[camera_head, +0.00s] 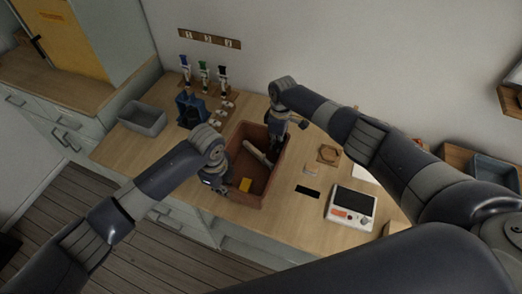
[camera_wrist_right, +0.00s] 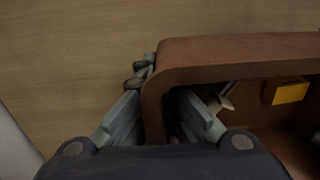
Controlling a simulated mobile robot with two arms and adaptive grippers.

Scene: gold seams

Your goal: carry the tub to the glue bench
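The tub (camera_head: 262,199) is a reddish-brown open box on the wooden worktop, in the middle of the head view. A yellow block (camera_head: 245,185) and a pale long piece (camera_head: 257,153) lie in it. My right gripper (camera_head: 278,143) is at the tub's far right side. In the right wrist view its fingers (camera_wrist_right: 158,80) straddle the tub's wall (camera_wrist_right: 230,48) and close in on it; the inner fingertip is hidden. My left gripper (camera_head: 216,184) is beside the tub's left wall; its fingers are too small and covered to tell their opening.
A grey bin (camera_head: 143,117) stands at the left of the worktop, near a blue stand (camera_head: 190,110) and bottles in a rack (camera_head: 203,88). To the right are a black strip (camera_head: 307,191), a wooden ring (camera_head: 328,154) and a white scale-like device (camera_head: 352,207).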

